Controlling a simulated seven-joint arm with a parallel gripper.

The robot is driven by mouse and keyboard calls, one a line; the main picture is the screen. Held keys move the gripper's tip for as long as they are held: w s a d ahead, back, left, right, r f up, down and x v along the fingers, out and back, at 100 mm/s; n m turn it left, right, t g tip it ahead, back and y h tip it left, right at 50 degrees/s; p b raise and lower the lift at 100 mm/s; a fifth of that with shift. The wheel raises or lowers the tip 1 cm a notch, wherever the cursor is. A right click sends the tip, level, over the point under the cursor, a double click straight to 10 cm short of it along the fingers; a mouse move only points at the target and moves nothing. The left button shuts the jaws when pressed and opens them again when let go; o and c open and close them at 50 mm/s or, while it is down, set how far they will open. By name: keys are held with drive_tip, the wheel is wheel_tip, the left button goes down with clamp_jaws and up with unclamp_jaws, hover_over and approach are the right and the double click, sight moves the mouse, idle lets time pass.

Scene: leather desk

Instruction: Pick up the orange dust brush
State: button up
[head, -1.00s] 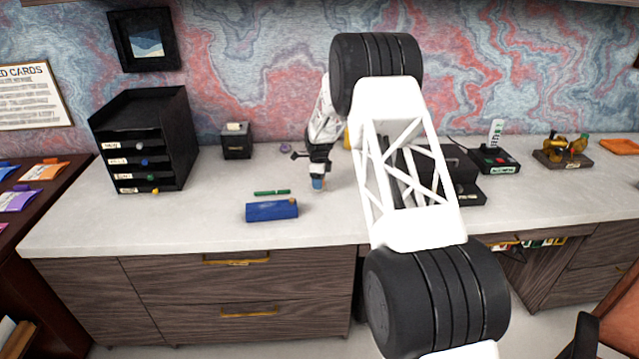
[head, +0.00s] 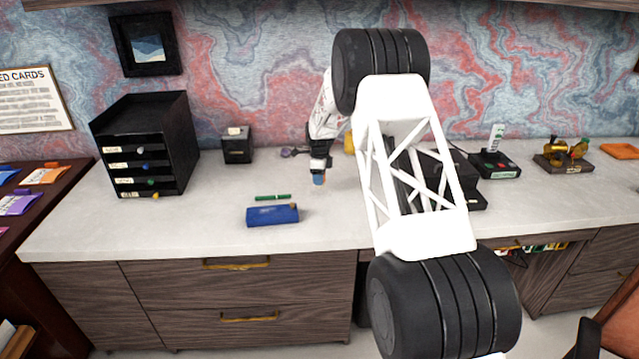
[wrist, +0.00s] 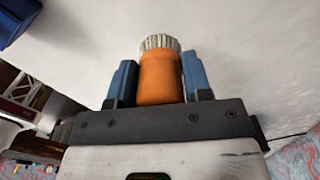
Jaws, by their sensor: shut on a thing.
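The orange dust brush (wrist: 160,78) stands between the two blue fingers of my gripper (wrist: 160,84) in the wrist view, with its pale bristles pointing away from the palm. My gripper is shut on its orange body. In the head view my gripper (head: 318,180) points down over the middle of the white desk top, right of the blue case. I cannot tell from the head view whether the brush touches the desk.
A blue case (head: 272,215) and a green pen (head: 273,197) lie left of my gripper. A black drawer unit (head: 146,145) and a small black box (head: 237,146) stand farther left. Black devices (head: 494,163) stand on the right. The desk's front middle is clear.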

drive_tip(key=s, duration=0.5)
drive_tip(key=s+d, duration=0.1)
drive_tip(key=s, duration=0.4)
drive_tip(key=s+r, duration=0.1)
drive_tip(key=s, duration=0.5)
drive_tip(key=shift+d+r, duration=0.1)
drive_tip(key=shift+d, duration=0.1)
drive_tip(key=shift+o, duration=1.4)
drive_tip(key=shift+c, duration=0.6)
drive_tip(key=shift+w+a+r, duration=0.2)
drive_tip(key=shift+a, duration=0.35)
drive_tip(key=a+r, duration=0.2)
drive_tip(key=a, duration=0.4)
drive_tip(key=a+r, duration=0.2)
drive_tip(key=a, duration=0.4)
drive_tip(key=w+a+r, duration=0.1)
drive_tip(key=a+r, duration=0.2)
drive_tip(key=a, duration=0.2)
drive_tip(key=shift+a, duration=0.4)
